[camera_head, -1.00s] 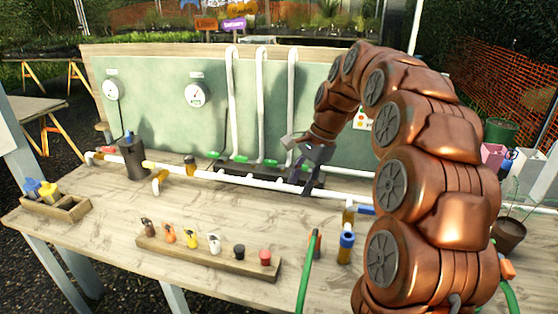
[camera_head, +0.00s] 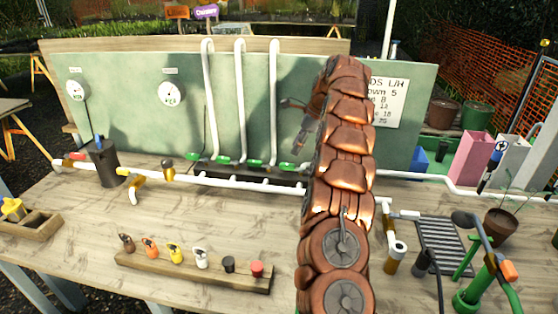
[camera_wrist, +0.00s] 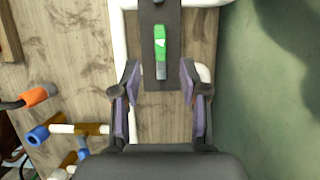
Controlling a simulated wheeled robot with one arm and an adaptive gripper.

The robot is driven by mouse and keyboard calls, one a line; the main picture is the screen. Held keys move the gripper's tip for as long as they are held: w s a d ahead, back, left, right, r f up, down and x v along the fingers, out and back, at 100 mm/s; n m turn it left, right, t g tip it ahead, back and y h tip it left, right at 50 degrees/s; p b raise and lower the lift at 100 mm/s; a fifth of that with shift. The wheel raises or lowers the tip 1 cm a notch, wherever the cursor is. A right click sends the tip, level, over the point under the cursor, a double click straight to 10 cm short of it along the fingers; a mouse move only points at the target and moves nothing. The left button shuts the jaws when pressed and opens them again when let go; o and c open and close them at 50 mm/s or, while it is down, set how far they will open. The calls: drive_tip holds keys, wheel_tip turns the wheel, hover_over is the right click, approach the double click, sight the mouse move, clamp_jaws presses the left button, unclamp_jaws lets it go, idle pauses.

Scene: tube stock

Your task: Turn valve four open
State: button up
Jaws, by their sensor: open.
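Several green valve handles sit along the dark strip at the foot of the green back panel in the head view; one green handle (camera_head: 222,159) is near the white riser pipes. My arm covers the right part of this row. My gripper (camera_head: 297,142) hangs in front of the panel, left of my arm and above the strip. In the wrist view my gripper (camera_wrist: 160,76) is open and empty, with purple pads. A green handle (camera_wrist: 160,42) on the dark strip lies straight beyond the gap between the fingers, in line with the strip. I cannot read its number.
A white pipe (camera_head: 235,184) runs along the bench before the strip. A wooden rack (camera_head: 190,271) of small coloured items stands in front. A notice (camera_head: 386,103) hangs on the panel, partly behind my arm. A grate (camera_head: 442,245) and a plant pot (camera_head: 502,228) are at right.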

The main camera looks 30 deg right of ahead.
sight(286, 164)
drive_tip(key=shift+w+a+f, duration=0.2)
drive_tip(key=shift+f, duration=0.2)
drive_tip(key=shift+w+a+f, duration=0.2)
drive_tip(key=shift+f, duration=0.15)
drive_tip(key=shift+p+x, duration=0.9)
drive_tip(key=shift+x, duration=2.2)
drive_tip(key=shift+s, duration=0.1)
drive_tip(key=shift+c, duration=0.3)
clamp_jaws()
